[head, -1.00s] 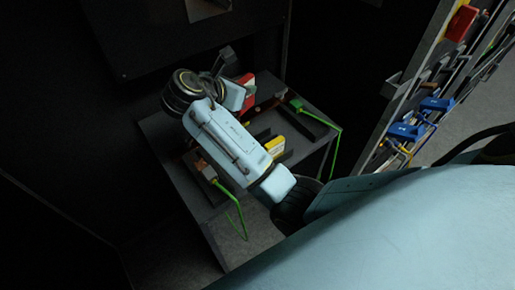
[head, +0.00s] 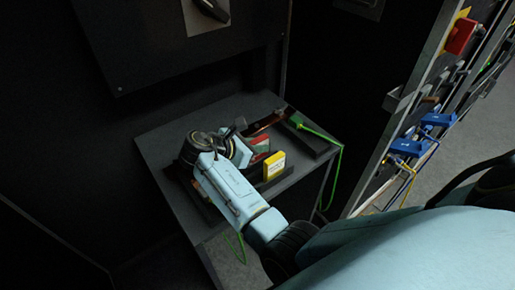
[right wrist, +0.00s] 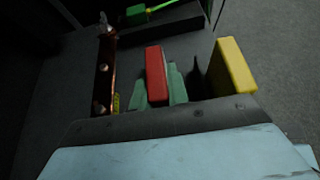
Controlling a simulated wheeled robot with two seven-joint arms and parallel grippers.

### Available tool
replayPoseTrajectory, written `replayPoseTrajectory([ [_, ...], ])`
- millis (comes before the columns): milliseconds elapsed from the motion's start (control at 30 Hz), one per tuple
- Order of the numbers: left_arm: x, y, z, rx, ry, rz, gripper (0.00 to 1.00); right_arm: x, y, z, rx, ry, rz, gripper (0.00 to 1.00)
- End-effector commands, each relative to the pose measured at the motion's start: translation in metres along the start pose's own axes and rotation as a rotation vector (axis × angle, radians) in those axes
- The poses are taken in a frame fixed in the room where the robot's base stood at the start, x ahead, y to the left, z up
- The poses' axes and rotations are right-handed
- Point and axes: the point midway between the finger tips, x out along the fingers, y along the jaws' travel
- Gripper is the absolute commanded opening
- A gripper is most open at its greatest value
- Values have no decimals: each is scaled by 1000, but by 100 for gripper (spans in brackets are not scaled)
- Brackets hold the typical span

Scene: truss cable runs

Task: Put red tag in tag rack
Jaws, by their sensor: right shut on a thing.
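The red tag (head: 261,142) is in my right gripper (head: 256,152), which is low over the grey table. In the right wrist view the red tag (right wrist: 155,72) stands between two greenish fingertips (right wrist: 159,90). A yellow tag (head: 274,166) stands upright in a dark holder, which looks like the tag rack (head: 284,180). The yellow tag (right wrist: 232,68) is to the right of the red one in the wrist view, with a gap between. The red tag's lower edge is hidden, so I cannot tell if it touches the rack. My left gripper is not in view.
A dark block with a green connector and cable (head: 297,121) lies at the table's (head: 165,140) right side. A reddish-brown bar (head: 266,123) is beside it. A panel with blue clips (head: 410,147) stands at right. The table's back left is clear.

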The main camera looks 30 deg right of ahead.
Motion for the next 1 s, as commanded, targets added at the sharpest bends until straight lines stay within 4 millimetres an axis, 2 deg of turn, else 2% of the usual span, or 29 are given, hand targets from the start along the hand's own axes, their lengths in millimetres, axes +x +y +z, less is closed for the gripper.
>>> replayPoseTrajectory([
  [100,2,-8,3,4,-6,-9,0,2,0,-3,2,0,2,0],
  [367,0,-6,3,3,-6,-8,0,3,0,-5,1,-1,1,0],
  [400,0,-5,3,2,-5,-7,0,3,0,-5,2,-1,2,20],
  [533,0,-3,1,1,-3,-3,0,3,0,-5,2,0,1,37],
  [900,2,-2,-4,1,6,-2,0,1,0,-2,3,0,2,38],
  [1000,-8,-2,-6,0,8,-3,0,-8,0,1,1,2,-2,38],
])
